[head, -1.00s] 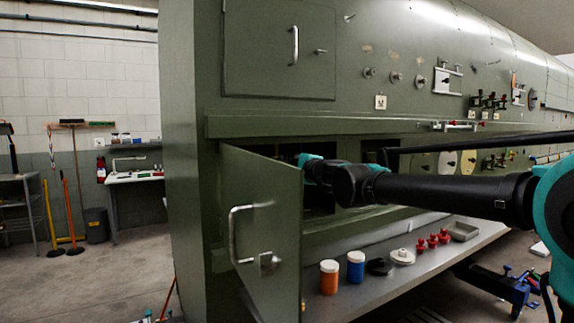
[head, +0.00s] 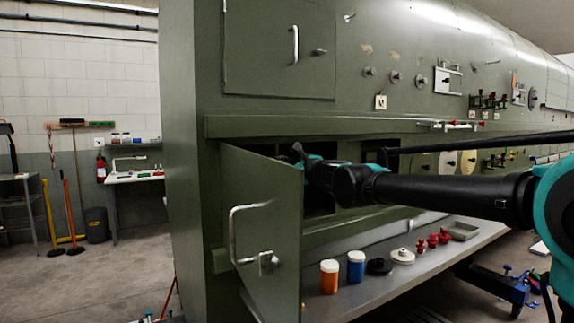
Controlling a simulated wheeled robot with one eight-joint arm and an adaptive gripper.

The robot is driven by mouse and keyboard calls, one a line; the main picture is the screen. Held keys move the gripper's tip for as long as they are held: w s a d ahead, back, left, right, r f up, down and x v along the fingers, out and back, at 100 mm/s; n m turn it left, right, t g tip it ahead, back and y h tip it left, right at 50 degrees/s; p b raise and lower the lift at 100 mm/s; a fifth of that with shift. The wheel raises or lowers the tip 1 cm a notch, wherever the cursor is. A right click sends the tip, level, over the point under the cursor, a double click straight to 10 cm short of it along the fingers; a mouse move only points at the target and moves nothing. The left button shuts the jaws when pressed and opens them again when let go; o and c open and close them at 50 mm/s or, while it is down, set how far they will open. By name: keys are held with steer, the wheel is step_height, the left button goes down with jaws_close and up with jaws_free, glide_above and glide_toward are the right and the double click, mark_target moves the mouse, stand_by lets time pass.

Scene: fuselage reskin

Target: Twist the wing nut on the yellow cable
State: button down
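My arm reaches from the right into the dark opening behind the open green hatch door (head: 262,225). My gripper (head: 299,152) is at the top edge of that door, seen small and mostly end-on. A dark finger shows beside the teal wrist. I cannot tell whether it is open or shut, or whether it touches anything. The yellow cable and its wing nut are not visible. The door and my arm hide most of the opening.
A shelf (head: 335,305) below the opening holds an orange jar (head: 329,277), a blue jar (head: 356,266), a black disc (head: 379,266), a white disc (head: 402,256), several red knobs (head: 432,241) and a grey tray (head: 463,231). A closed hatch (head: 265,50) is above.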

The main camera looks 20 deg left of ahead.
steer(key=m, duration=0.4)
steer(key=shift+m, duration=0.3)
stand_by(0.3)
steer(key=c, duration=1.6)
jaws_free()
steer(key=shift+o, duration=0.2)
steer(key=shift+s+d, duration=0.1)
steer(key=v, duration=1.1)
steer(key=shift+s+d, duration=0.25)
steer(key=shift+d, duration=0.1)
